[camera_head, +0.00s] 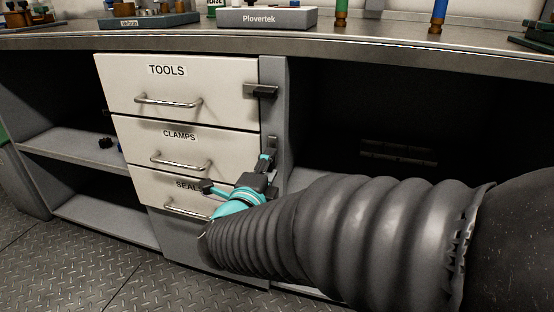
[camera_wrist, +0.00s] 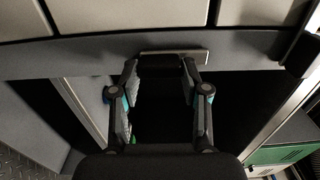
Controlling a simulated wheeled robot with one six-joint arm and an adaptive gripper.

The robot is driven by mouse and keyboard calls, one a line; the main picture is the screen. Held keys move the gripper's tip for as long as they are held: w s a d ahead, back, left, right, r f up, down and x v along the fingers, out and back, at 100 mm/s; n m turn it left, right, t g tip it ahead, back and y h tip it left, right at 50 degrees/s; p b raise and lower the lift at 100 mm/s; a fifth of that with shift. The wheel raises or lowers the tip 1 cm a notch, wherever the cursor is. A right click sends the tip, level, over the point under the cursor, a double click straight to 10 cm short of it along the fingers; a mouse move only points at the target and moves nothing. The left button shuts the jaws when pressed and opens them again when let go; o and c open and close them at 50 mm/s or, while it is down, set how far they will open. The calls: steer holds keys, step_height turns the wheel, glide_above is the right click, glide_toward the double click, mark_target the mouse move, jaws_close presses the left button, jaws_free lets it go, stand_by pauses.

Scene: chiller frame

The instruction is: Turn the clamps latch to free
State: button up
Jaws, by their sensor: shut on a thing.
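The clamps latch (camera_head: 272,146) is a small dark piece on the grey post right of the CLAMPS drawer (camera_head: 178,148). It stands roughly upright there, partly hidden by my gripper. My gripper (camera_head: 267,160), with teal joints, reaches up to the latch from below. In the wrist view my gripper (camera_wrist: 160,66) has its two fingers on either side of the dark latch block (camera_wrist: 160,60), shut on it. A pale metal plate (camera_wrist: 198,54) shows behind the block.
The TOOLS drawer (camera_head: 180,85) is above, with its dark latch (camera_head: 261,91) lying sideways across its edge. The SEALS drawer (camera_head: 165,190) is below, partly covered by my arm. Open shelves flank the drawers. A worktop (camera_head: 300,38) with equipment runs above.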

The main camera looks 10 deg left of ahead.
stand_by(0.4)
steer(key=o, duration=1.1)
steer(key=shift+o, duration=0.2)
steer(key=shift+s, duration=0.1)
steer(key=s, duration=1.1)
steer(key=shift+s+a, duration=0.4)
steer(key=shift+a, duration=0.05)
